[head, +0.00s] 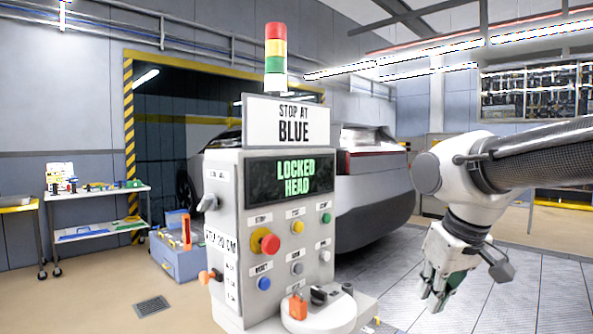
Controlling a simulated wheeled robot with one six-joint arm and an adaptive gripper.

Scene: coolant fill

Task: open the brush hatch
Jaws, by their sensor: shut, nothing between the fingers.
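I cannot make out a brush hatch for certain in the head view. A grey control console (230,270) stands in the middle. Its dark display (290,181) reads "LOCKED HEAD" in green. A sign (288,121) above it reads "STOP AT BLUE". The console front has a red mushroom button on yellow (270,243), a blue button (264,283) and several smaller ones. An orange part (298,306) sits on the round white base at its foot. My gripper (432,303) hangs at the right, pointing down, shut and empty, apart from the console.
A red, yellow and green light stack (275,55) stands above the console. At the left are a shelf cart (95,230) and a blue box (178,262). Open tiled floor (500,290) lies right of my gripper.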

